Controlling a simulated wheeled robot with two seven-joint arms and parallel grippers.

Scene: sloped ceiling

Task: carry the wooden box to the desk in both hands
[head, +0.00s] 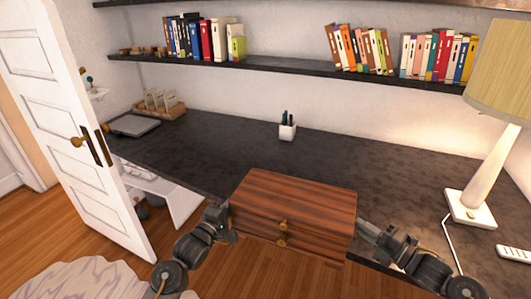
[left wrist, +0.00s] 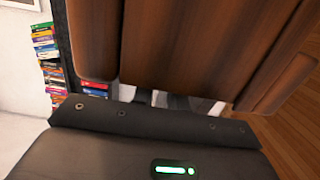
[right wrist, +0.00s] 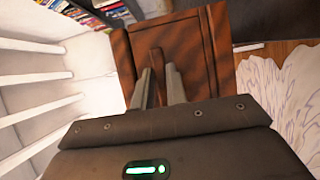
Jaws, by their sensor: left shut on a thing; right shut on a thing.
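The wooden box (head: 295,200) is reddish brown with dark stripes and has small brass knobs on its front. In the head view it is held level between my two grippers, overlapping the desk's front edge. My left gripper (head: 230,222) is at its left side and my right gripper (head: 362,226) at its right side. In the right wrist view, my right fingers (right wrist: 160,88) are shut around a wooden handle on the box (right wrist: 190,50). In the left wrist view the box (left wrist: 190,40) fills the top and mostly hides my left fingers. The desk (head: 215,150) has a dark top.
A white pen cup (head: 287,131) stands at the desk's back middle. A lamp (head: 487,165) stands at right, near a white remote (head: 514,253). A tablet (head: 134,124) and wooden organizer (head: 160,112) are at far left. The desk's middle is clear. A white door (head: 75,120) stands left.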

